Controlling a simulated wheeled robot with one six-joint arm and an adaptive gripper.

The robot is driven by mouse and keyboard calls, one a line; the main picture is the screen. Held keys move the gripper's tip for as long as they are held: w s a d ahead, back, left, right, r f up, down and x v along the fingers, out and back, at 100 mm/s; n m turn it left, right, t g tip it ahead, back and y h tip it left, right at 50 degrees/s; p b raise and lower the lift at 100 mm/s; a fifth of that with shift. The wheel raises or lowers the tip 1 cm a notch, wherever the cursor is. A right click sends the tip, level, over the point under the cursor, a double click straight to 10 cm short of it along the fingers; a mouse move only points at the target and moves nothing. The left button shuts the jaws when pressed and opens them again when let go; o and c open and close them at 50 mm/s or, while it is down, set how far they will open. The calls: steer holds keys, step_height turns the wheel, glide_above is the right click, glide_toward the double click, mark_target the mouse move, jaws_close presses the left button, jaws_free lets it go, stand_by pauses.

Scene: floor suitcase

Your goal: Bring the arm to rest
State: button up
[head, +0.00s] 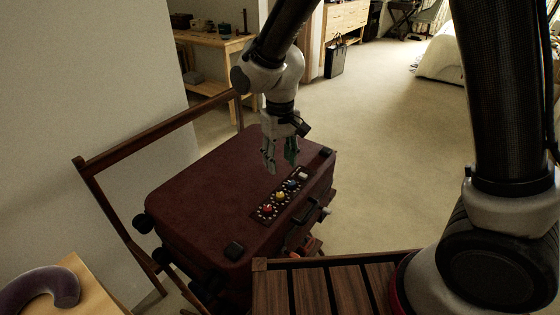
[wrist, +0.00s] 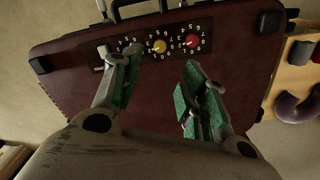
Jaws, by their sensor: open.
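My gripper (head: 281,157) is open and empty. In the head view it hangs above the far part of the dark red suitcase (head: 205,185), with its fingers pointing down. In the wrist view my gripper (wrist: 160,95) has its two green-padded fingers spread over the suitcase (wrist: 230,80). A dial panel (head: 281,197) runs along the suitcase top near its handle. It has a red knob (head: 267,209), a yellow knob (head: 279,196) and a blue knob (head: 291,185).
A wooden rack (head: 130,148) stands around the suitcase by the wall. A slatted wooden surface (head: 320,290) lies in front. A purple curved object (head: 42,287) rests on a light table at lower left. A black bag (head: 335,60) stands farther back. Carpet (head: 370,150) at right is clear.

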steer(key=s+d+r+m+t, duration=0.1)
steer(key=s+d+r, duration=0.4)
steer(key=d, duration=0.6)
steer(key=s+d+r+m+t, duration=0.2)
steer(key=s+d+r, duration=0.4)
steer(key=d, duration=0.5)
steer(key=s+d+r+m+t, duration=0.1)
steer(key=s+d+r+m, duration=0.1)
steer(key=s+d+r, duration=0.3)
steer(key=d+r, duration=0.4)
steer(key=d, duration=0.2)
steer(key=shift+s+r, duration=0.25)
steer(key=shift+r, duration=0.05)
